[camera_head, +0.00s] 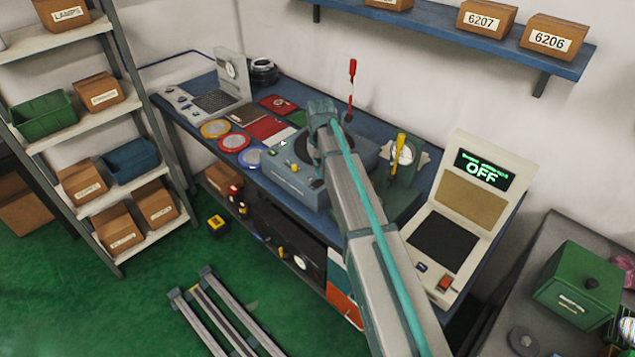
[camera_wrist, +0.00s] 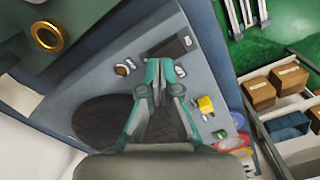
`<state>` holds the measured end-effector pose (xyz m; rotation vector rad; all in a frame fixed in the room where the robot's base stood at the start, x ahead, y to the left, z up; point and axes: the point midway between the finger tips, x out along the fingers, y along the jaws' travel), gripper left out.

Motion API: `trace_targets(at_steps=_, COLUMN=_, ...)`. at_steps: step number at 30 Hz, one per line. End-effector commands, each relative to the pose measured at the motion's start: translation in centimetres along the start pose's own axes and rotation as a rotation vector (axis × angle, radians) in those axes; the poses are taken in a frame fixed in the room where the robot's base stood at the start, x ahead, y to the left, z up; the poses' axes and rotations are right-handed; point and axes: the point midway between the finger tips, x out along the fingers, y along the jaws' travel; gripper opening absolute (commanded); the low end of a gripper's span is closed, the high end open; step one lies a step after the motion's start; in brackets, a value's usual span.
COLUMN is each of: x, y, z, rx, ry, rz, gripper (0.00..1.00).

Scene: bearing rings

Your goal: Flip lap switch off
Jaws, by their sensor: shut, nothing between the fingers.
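The blue-grey lap machine (camera_head: 298,185) stands on the bench in the head view, partly covered by my arm. In the wrist view its dark round plate (camera_wrist: 105,120) lies below and left of my gripper (camera_wrist: 160,68). My gripper is shut and empty, its teal fingertips over the machine's casing. Small controls show around it: a knob-like fitting (camera_wrist: 124,68) to the left, a small pale fitting (camera_wrist: 188,41) beyond a dark plate (camera_wrist: 171,50), and a yellow knob (camera_wrist: 205,104) to the right. I cannot tell which is the lap switch, its position, or whether the fingers touch anything.
A tester (camera_head: 468,200) at the right has a display reading OFF. A green stand (camera_head: 402,200) with a dial and yellow handle is close right of my arm. Coloured round trays (camera_head: 235,142) lie left of the machine.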

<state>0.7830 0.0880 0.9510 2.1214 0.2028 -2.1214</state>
Motion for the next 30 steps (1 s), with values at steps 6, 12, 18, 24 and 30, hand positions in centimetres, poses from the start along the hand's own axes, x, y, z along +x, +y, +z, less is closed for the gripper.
trace_targets(at_steps=6, x=0.3, y=0.0, z=0.0, rx=0.0, ry=0.0, rz=0.0, gripper=0.0)
trace_targets(at_steps=12, x=0.6, y=0.0, z=0.0, rx=0.0, ry=0.0, rz=0.0, gripper=0.0)
trace_targets(at_steps=18, x=0.9, y=0.0, z=0.0, rx=0.0, ry=0.0, rz=0.0, gripper=0.0)
trace_targets(at_steps=24, x=1.2, y=0.0, z=0.0, rx=0.0, ry=0.0, rz=0.0, gripper=0.0)
trace_targets(at_steps=30, x=1.4, y=0.0, z=0.0, rx=0.0, ry=0.0, rz=0.0, gripper=0.0)
